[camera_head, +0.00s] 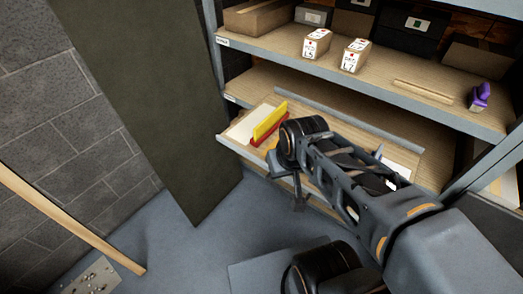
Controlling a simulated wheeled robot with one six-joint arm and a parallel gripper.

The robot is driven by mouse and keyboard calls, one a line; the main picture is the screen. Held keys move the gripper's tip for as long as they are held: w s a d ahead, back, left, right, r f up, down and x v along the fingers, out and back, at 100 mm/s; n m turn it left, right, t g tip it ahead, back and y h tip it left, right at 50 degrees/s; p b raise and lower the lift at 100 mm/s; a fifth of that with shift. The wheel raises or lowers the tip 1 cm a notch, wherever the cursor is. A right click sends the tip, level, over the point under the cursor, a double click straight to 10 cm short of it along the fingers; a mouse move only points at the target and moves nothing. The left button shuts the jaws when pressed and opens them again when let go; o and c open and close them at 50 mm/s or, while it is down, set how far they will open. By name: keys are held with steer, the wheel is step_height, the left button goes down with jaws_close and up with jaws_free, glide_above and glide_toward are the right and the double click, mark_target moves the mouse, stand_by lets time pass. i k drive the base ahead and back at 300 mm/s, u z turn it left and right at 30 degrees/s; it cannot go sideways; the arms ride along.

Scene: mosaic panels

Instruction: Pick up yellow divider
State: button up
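The yellow divider (268,121) is an upright thin panel, standing on edge in a shallow tray or pull-out shelf (228,145) at the left end of the lower shelf. A red strip (257,140) runs along its lower edge. My arm reaches in from the lower right, and its wrist is just right of the divider. My gripper (298,198) hangs below the wrist, in front of the tray's front edge and apart from the divider. Its fingers are small and dark, so I cannot tell whether they are open or shut. The wrist may hide the divider's right side.
The upper shelf (400,88) holds two white labelled boxes (316,43), a purple object (480,96) and dark bins (412,32). A dark panel (150,90) stands left of the shelving. A wooden strip (70,222) leans at far left. Grey floor (200,245) lies open in front.

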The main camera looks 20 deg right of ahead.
mark_target(266, 124)
steer(key=z, duration=0.45)
steer(key=i, duration=0.5)
steer(key=u, duration=2.3)
